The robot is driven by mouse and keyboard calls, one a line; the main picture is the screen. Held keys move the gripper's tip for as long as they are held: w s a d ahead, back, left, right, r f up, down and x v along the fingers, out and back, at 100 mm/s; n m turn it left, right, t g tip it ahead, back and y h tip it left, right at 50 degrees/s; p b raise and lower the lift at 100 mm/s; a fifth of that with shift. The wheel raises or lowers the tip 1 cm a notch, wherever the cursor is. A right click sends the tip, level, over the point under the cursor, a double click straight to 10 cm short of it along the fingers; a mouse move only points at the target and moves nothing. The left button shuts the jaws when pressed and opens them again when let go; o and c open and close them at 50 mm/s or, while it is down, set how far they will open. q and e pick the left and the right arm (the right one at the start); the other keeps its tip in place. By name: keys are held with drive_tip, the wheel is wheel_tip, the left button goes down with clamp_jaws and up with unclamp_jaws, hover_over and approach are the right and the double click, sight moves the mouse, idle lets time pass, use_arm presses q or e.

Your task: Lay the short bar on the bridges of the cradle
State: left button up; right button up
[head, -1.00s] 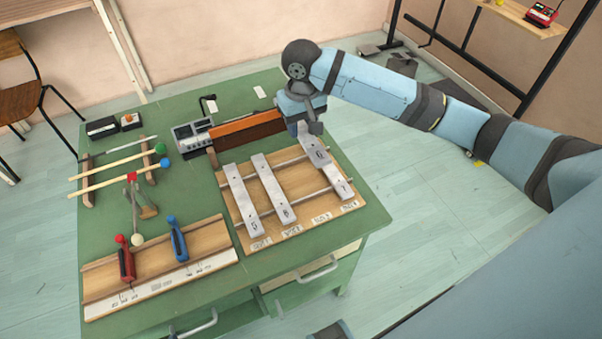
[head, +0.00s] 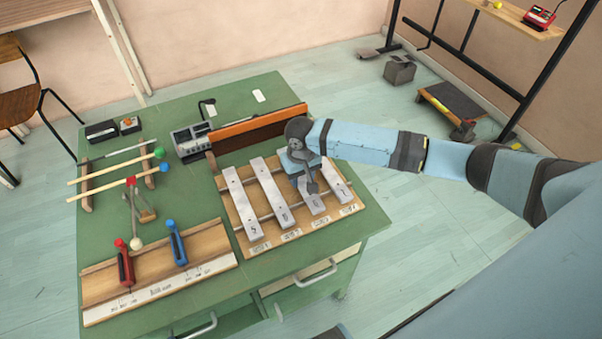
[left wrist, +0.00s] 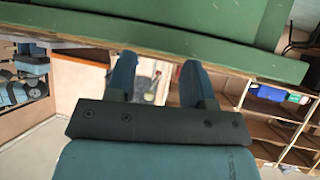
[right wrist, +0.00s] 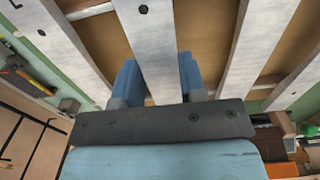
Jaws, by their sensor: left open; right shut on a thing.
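The wooden cradle (head: 267,222) lies on the green table in the head view, with pale metal bars side by side across its two rails. My right gripper (head: 311,186) is over the third bar place and shut on a pale bar, which I take as the short bar (head: 317,207). In the right wrist view the short bar (right wrist: 152,40) runs between the fingers, roughly in line with its neighbours. I cannot tell whether it touches the bridges. My left gripper (left wrist: 157,78) is open and empty, seen only in the left wrist view beneath the table edge.
Neighbouring bars (head: 271,200) and (head: 340,184) lie close on both sides of the held bar. An orange-brown long box (head: 255,132) stands behind the cradle. A wooden board with red (head: 125,265) and blue (head: 178,245) handled clamps lies at front left. Mallets lie at left.

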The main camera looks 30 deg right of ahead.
drive_tip(key=shift+f, duration=0.1)
drive_tip(key=o, duration=1)
drive_tip(key=shift+f, duration=0.1)
